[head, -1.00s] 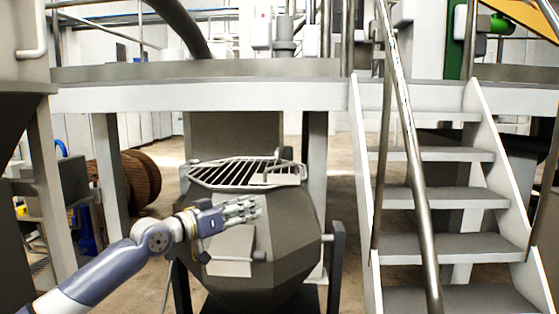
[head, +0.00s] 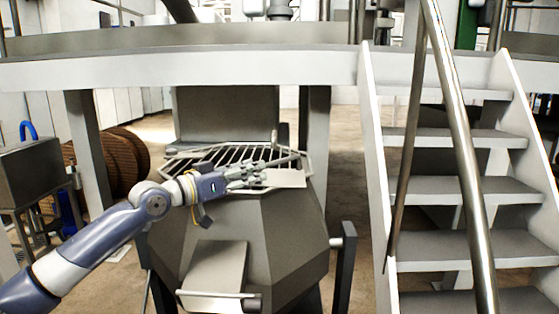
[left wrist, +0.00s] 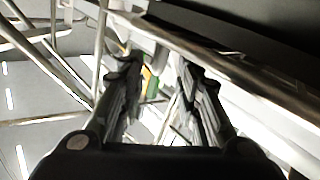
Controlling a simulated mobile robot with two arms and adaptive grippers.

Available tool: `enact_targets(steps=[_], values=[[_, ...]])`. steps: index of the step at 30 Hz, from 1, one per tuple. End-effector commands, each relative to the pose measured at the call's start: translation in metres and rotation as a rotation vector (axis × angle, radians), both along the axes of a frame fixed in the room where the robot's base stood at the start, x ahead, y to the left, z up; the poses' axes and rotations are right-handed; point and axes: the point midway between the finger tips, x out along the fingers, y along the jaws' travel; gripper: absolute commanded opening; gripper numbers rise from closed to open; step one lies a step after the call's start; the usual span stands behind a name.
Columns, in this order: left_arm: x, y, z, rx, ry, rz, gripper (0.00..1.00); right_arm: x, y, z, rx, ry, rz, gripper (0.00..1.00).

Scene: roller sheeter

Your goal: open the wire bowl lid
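The wire bowl lid (head: 238,156) is a barred metal grate lying across the top of the dark faceted bowl (head: 285,225). A pale flat plate (head: 286,178) sits at its front right. My left gripper (head: 258,176) reaches from the left, with its fingers pointing right in front of the lid's near edge. Its hand hides part of the grate; whether it touches the lid I cannot tell. In the left wrist view, the two fingers (left wrist: 158,78) stand apart with nothing visibly held between them, and blurred metal bars lie around them. My right gripper is in no view.
White stairs (head: 450,190) with a metal handrail (head: 455,120) stand to the right. A white platform beam (head: 200,72) runs above and behind the bowl. A brown cable drum (head: 110,155) and a grey box (head: 35,180) are at left. Bare floor shows behind.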

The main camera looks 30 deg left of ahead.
Motion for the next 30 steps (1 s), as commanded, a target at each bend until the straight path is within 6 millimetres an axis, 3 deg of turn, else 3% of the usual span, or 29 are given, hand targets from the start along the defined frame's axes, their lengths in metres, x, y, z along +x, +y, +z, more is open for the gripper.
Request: enact_targets(steps=[15,30], values=[[0.040,-0.009,0.006,-0.003,-0.004,0.002,0.31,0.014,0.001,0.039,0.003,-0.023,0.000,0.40],[0.093,-0.022,0.003,-0.002,-0.003,0.001,0.31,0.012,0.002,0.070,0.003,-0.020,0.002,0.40]])
